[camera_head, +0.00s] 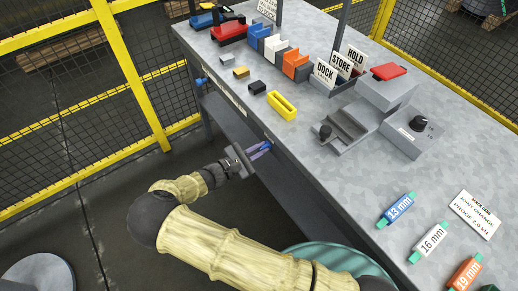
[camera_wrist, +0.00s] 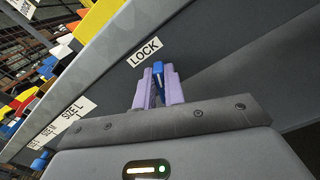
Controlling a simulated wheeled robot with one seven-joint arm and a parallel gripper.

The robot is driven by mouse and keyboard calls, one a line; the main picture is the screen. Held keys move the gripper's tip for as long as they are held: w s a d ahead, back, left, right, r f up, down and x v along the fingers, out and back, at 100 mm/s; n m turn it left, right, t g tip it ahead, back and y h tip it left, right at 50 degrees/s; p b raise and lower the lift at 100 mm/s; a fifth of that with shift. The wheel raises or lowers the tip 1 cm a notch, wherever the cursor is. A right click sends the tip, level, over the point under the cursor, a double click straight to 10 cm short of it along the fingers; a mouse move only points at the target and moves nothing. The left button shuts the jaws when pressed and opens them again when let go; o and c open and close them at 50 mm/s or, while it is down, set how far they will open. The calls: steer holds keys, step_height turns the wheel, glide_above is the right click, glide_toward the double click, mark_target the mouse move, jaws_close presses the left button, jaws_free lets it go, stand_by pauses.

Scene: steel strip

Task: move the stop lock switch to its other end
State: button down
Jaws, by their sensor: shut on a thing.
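The stop lock switch is a small blue lever (camera_wrist: 158,69) on the front face of the bench, just under the white LOCK label (camera_wrist: 144,52). In the wrist view my gripper (camera_wrist: 158,76) has its two pale purple fingers on either side of the lever, shut on it. In the head view my gripper (camera_head: 264,147) reaches the bench's front edge from below left. Only a little blue shows between the fingers there. The lever's base and its slot are mostly hidden, so I cannot tell which end it is at.
Another blue knob (camera_head: 201,82) sits farther left on the bench front. The bench top (camera_head: 330,185) carries a yellow slotted block (camera_head: 282,105), small blocks, a grey fixture with a black knob (camera_head: 418,123), and colored size tags (camera_head: 397,209). Yellow mesh fencing (camera_head: 130,80) stands behind.

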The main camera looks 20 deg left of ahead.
steer(key=m, duration=0.3)
steer(key=m+b, duration=0.1)
steer(key=m, duration=0.2)
steer(key=f+m, duration=0.1)
steer(key=m, duration=0.2)
steer(key=shift+s+d+b, duration=0.3)
steer(key=shift+b, duration=0.1)
steer(key=c, duration=1.5)
jaws_free()
steer(key=shift+r, duration=0.1)
steer(key=shift+m, duration=0.3)
steer(key=b+v, duration=0.2)
steer(key=v, duration=1.5)
steer(key=shift+s+a, duration=0.1)
steer(key=shift+a, duration=0.1)
steer(key=shift+d, duration=0.1)
